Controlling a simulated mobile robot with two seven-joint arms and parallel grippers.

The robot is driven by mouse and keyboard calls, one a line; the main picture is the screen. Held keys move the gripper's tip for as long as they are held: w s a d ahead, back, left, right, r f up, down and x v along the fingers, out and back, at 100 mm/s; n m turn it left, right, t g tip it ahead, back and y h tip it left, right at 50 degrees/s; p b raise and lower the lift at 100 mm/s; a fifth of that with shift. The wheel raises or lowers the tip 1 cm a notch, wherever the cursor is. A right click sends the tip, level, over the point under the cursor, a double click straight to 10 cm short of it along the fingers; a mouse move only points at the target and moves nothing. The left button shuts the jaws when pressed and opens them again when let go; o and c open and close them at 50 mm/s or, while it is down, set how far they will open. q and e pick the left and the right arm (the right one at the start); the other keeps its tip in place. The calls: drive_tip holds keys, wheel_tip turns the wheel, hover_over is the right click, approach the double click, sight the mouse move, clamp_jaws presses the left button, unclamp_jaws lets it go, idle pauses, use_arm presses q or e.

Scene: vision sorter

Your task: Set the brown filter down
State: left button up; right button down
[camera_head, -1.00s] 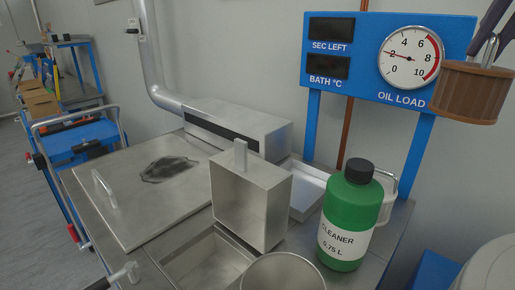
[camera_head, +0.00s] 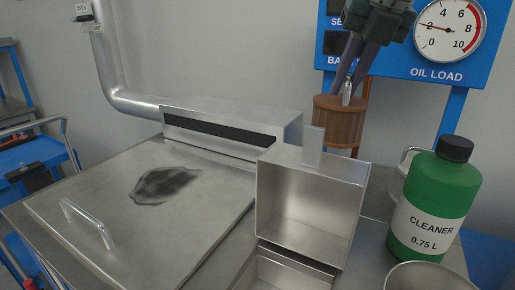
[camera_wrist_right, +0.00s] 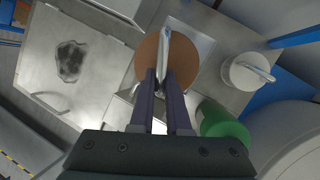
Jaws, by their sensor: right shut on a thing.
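The brown filter (camera_head: 338,122) is a round, ribbed brown cylinder with a metal handle on top. My right gripper (camera_head: 348,84) comes down from above and is shut on that handle. The filter hangs upright in the air, behind and above the open metal box (camera_head: 308,205) in the head view. The box hides what lies below the filter. In the right wrist view the filter (camera_wrist_right: 148,58) shows from above as a brown disc, with the handle between the fingers (camera_wrist_right: 164,85). My left gripper is in neither view.
A green cleaner bottle (camera_head: 436,200) stands to the right on the metal bench. A flat lid with a dark stain (camera_head: 165,184) covers the left. The gauge panel (camera_head: 405,60) stands behind.

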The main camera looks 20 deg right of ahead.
wheel_tip(320, 180, down, 12)
drive_tip(key=shift+f, duration=0.2)
drive_tip(key=shift+f+b, duration=0.15)
drive_tip(key=shift+b, duration=0.15)
drive_tip(key=c, duration=0.9)
unclamp_jaws()
drive_tip(key=p+v, duration=0.1)
drive_tip(key=v, duration=1.1)
